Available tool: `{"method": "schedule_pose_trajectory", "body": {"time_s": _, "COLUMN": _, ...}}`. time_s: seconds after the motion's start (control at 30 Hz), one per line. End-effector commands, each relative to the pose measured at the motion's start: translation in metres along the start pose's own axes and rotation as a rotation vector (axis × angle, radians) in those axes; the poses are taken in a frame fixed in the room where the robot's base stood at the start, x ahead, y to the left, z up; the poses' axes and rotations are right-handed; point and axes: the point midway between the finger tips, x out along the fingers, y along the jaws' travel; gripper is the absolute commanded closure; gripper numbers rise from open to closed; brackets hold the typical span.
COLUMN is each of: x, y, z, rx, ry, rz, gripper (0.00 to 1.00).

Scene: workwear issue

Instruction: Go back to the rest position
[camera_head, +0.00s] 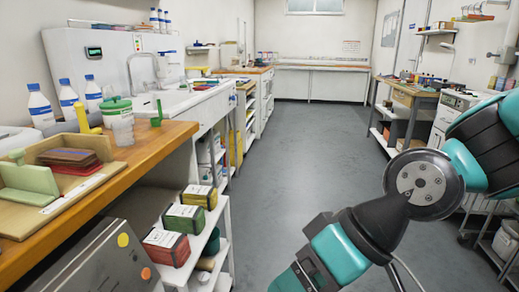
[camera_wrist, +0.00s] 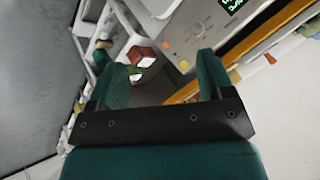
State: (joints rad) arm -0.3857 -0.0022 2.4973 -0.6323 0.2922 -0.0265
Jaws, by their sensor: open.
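My gripper (camera_wrist: 157,80) shows in the wrist view with two teal fingers spread apart. Nothing is held between them. Past the fingers are a grey panel with knobs and a lit green display (camera_wrist: 231,4), and a red-and-white box (camera_wrist: 140,54). In the head view my teal and black arm reaches in from the right and bends down to the bottom edge. The gripper itself is out of that view.
A wooden-topped bench (camera_head: 150,150) runs along the left, with bottles (camera_head: 68,98) and a tray (camera_head: 92,185). Boxes (camera_head: 183,218) stand on a low shelf below. A workbench (camera_head: 412,92) and a wire cart (camera_head: 480,215) stand right. The grey floor (camera_head: 300,140) between is clear.

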Motion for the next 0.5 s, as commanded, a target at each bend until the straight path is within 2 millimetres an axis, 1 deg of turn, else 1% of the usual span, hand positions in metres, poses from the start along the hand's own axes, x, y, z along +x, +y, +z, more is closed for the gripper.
{"method": "schedule_pose_trajectory", "body": {"time_s": 0.03, "x": -0.015, "y": 0.004, "z": 0.01, "rx": 0.006, "ry": -0.023, "rz": 0.043, "gripper": 0.26}}
{"method": "schedule_pose_trajectory", "body": {"time_s": 0.1, "x": -0.034, "y": 0.011, "z": 0.025, "rx": 0.021, "ry": -0.067, "rz": 0.099, "gripper": 0.26}}
{"method": "schedule_pose_trajectory", "body": {"time_s": 0.27, "x": -0.07, "y": 0.02, "z": 0.061, "rx": 0.078, "ry": -0.157, "rz": 0.212, "gripper": 0.26}}
{"method": "schedule_pose_trajectory", "body": {"time_s": 0.3, "x": -0.079, "y": 0.022, "z": 0.071, "rx": 0.097, "ry": -0.178, "rz": 0.239, "gripper": 0.26}}
{"method": "schedule_pose_trajectory", "body": {"time_s": 0.33, "x": -0.09, "y": 0.016, "z": 0.066, "rx": 0.098, "ry": -0.185, "rz": 0.237, "gripper": 0.26}}
{"method": "schedule_pose_trajectory", "body": {"time_s": 0.5, "x": -0.121, "y": -0.004, "z": 0.048, "rx": 0.095, "ry": -0.188, "rz": 0.231, "gripper": 0.26}}
